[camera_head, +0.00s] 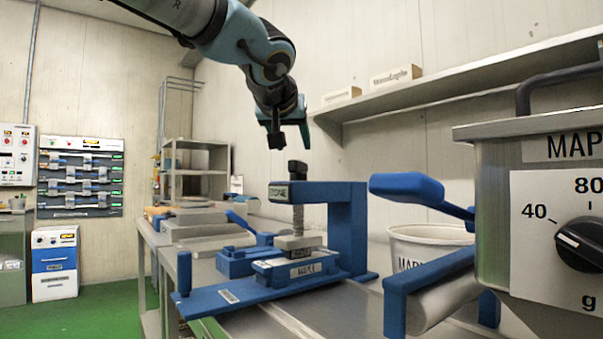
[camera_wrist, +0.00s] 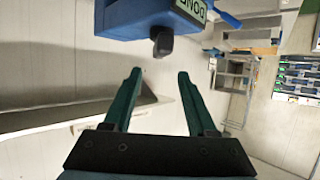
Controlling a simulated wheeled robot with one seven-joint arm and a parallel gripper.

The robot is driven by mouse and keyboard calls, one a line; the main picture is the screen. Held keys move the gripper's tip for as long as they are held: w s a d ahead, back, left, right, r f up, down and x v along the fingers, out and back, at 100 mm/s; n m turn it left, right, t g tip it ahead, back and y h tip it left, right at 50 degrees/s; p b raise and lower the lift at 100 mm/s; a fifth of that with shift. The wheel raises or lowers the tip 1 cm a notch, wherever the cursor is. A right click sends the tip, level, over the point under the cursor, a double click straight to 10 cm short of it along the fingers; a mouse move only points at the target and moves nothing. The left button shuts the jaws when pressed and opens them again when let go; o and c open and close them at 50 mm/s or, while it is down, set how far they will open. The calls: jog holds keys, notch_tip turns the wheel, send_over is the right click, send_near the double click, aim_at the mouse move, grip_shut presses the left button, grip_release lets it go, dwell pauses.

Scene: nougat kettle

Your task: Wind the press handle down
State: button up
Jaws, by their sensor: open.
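The blue press (camera_head: 345,215) stands on the metal bench, with an upright frame and a threaded screw (camera_head: 297,218) through its top arm. A black knob-like handle (camera_head: 298,170) sits on top of the screw, above the blue arm. The screw's lower end meets a grey block (camera_head: 298,242) on the blue fixture. My gripper (camera_head: 289,137) hangs above the handle, slightly left of it and apart from it. In the wrist view my gripper (camera_wrist: 160,76) is open and empty, and the handle (camera_wrist: 162,43) lies just beyond the gap between the fingertips.
A blue lever (camera_head: 184,272) stands at the press base's front left. A metal kettle (camera_head: 492,210) with a dial and blue handle stands at right, with a white tub (camera_head: 425,240) behind. A wall shelf (camera_head: 450,85) runs behind my gripper. The air around the handle is clear.

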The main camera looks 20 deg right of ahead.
aim_at(300, 163)
jog(key=p+x, duration=0.1)
jog(key=x, duration=0.9)
jog(key=shift+c, duration=0.2)
grip_shut()
jog(key=shift+p, duration=0.3)
